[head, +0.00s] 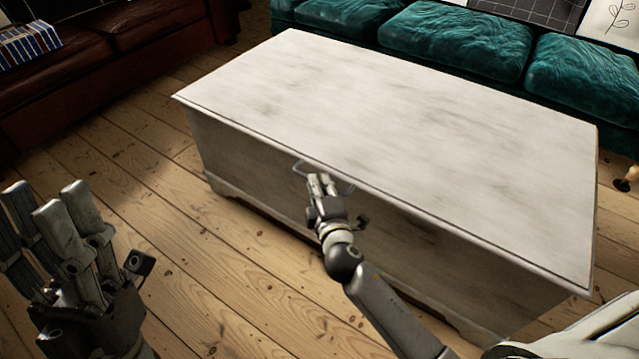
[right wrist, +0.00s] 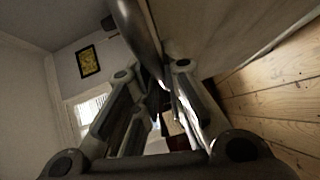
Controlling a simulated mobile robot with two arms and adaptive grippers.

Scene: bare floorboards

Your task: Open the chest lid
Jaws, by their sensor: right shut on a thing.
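A long chest with a whitish, worn wood lid (head: 400,110) stands in the middle of the head view. The lid lies flat on the chest body (head: 235,165), with no gap visible along its front edge. A thin metal handle (head: 300,166) sticks out from the middle of that edge. My right gripper (head: 322,180) is shut on the handle, its fingers partly hiding it. In the right wrist view the handle shows as a curved metal bar (right wrist: 137,28) running between the fingers (right wrist: 155,95). My left gripper (head: 55,215) is open and empty, left of the chest and apart from it.
A teal sofa (head: 455,42) stands close behind the chest. A dark red leather sofa (head: 110,60) is at the back left. Bare floorboards (head: 190,260) are clear in front and to the left of the chest.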

